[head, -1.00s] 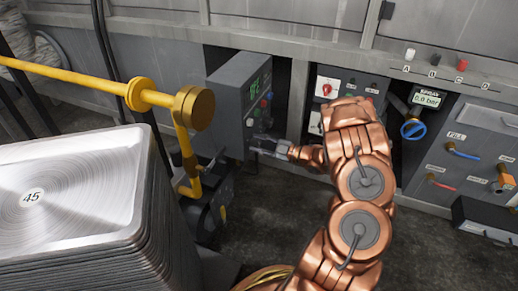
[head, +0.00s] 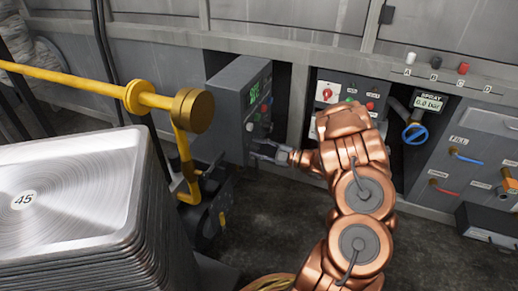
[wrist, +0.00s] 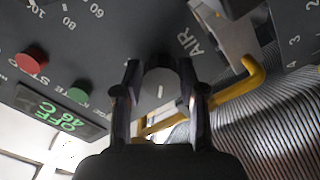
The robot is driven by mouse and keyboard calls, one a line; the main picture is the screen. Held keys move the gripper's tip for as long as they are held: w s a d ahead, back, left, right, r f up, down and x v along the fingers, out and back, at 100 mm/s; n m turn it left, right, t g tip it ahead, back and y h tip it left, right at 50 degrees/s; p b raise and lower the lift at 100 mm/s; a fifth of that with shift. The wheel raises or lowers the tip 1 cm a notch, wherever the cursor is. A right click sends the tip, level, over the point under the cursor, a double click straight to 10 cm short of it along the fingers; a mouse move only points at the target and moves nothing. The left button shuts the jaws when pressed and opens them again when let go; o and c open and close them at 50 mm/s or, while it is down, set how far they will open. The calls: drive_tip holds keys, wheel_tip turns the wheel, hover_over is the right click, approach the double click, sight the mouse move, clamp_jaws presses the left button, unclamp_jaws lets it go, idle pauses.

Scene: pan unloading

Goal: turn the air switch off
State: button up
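The air switch (wrist: 160,88) is a round dark grey knob with a short white mark, beside the printed word AIR in the wrist view. It sits on the face of the dark grey control box (head: 228,95). My gripper (wrist: 160,75) has one finger on each side of the knob, apparently with slim gaps, so it looks open around it. In the head view my gripper (head: 262,148) is at the lower part of the box's face. The knob cannot be made out clearly there.
A yellow pipe (head: 100,90) and a stack of metal pans (head: 90,190) stand left. Another switch panel (head: 345,92) is right of the box.

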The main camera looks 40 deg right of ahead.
drive_tip(key=o, duration=0.3)
drive_tip(key=shift+v, duration=5.95)
